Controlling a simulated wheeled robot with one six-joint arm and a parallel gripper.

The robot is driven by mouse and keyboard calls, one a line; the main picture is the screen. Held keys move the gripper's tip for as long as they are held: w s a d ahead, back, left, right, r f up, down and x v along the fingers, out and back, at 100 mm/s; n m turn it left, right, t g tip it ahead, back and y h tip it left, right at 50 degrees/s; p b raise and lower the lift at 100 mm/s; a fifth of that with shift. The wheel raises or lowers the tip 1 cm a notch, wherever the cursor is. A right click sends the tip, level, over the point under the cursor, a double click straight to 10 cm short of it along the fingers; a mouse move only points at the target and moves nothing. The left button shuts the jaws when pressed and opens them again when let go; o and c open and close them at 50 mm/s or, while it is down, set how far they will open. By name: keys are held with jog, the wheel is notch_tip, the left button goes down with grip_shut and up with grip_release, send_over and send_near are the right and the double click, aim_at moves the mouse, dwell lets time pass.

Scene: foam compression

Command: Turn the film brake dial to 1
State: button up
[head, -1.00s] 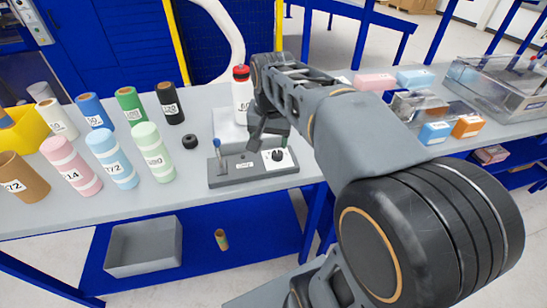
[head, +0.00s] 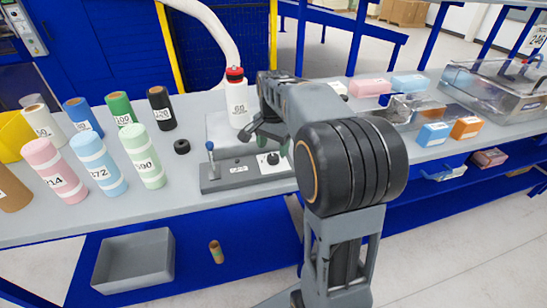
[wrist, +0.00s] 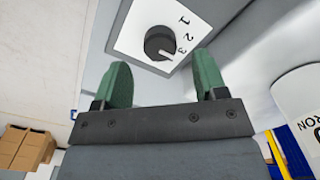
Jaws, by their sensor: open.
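The film brake dial (wrist: 160,43) is a round black knob on a white plate with the numerals 1, 2 and 3 beside it. A pale mark on the knob is on the side toward 3, but its exact setting is hard to read. My gripper (wrist: 161,60) is open, with its two green fingers apart and nothing between them. In the wrist view the fingertips sit just below the knob, apart from it as far as I can tell. In the head view the dial (head: 272,158) is on the right end of a grey base (head: 225,180), partly close behind my gripper.
A blue-topped lever (head: 211,150) stands on the base's left end. A red-capped white bottle (head: 238,105) stands behind. Pink, blue and orange boxes (head: 466,128) are to the right.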

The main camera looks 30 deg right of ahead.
aim_at(273, 156)
jog(key=shift+f, duration=2.05)
jog(key=shift+c, duration=0.2)
jog(key=c, duration=0.9)
